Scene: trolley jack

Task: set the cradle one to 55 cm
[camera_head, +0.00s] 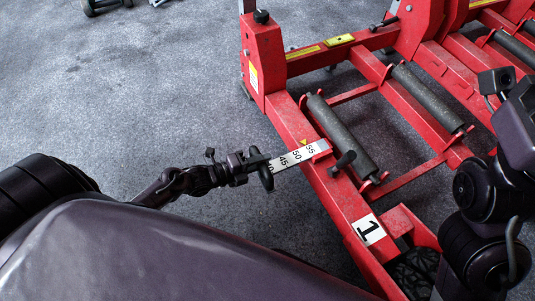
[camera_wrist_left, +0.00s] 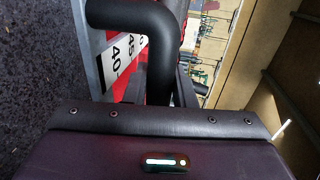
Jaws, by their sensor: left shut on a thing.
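Cradle one is the red frame marked with a white "1" plate (camera_head: 368,229); dark rollers (camera_head: 341,135) lie across it. A white scale bar (camera_head: 290,159) sticks out of its left side, with 45, 50 and 55 readable. A small yellow pointer (camera_head: 304,141) sits at the bar's upper edge, around 50 to 55; the exact reading is unclear. My left gripper (camera_head: 262,168) is shut on the black handle at the bar's outer end. The wrist view shows this bent black handle (camera_wrist_left: 160,32) beside the scale (camera_wrist_left: 122,60). A black lever (camera_head: 343,161) is on the frame by the bar.
A red post (camera_head: 264,55) with a black knob stands at the frame's far left corner. More red frame and rollers continue to the right. My right arm shows at the right edge; its fingers are not clear. Grey floor (camera_head: 150,90) on the left is open.

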